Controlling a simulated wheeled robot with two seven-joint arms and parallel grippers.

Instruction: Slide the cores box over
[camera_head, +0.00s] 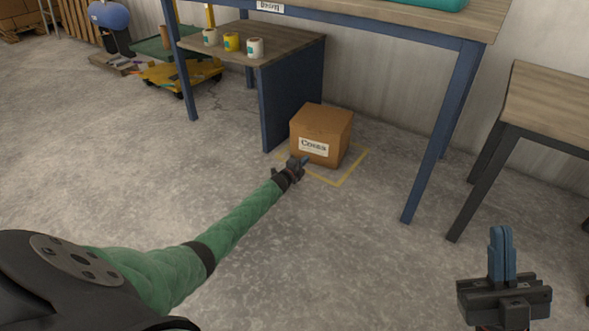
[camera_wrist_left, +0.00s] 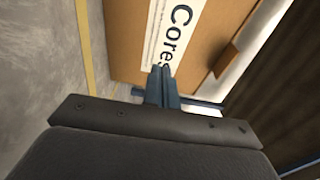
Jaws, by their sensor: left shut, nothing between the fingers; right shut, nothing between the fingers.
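The cores box (camera_head: 322,125) is a brown carton with a white "Cores" label on its front. It stands on the floor under the blue-legged bench, partly within a yellow taped outline (camera_head: 338,184). My left gripper (camera_head: 303,161) is shut and empty, low at the box's front lower left. In the left wrist view, its closed fingers (camera_wrist_left: 160,70) point at the box face, at the label (camera_wrist_left: 178,35); whether they touch it I cannot tell. My right gripper (camera_head: 502,232) is shut and empty, raised at the lower right, away from the box.
A blue panel (camera_head: 292,100) under the lower shelf (camera_head: 285,50) stands left of the box. A blue bench leg (camera_head: 440,140) and a dark-framed table (camera_head: 545,95) stand to the right. Small pots (camera_head: 231,41) are on the shelf. The floor in front is clear.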

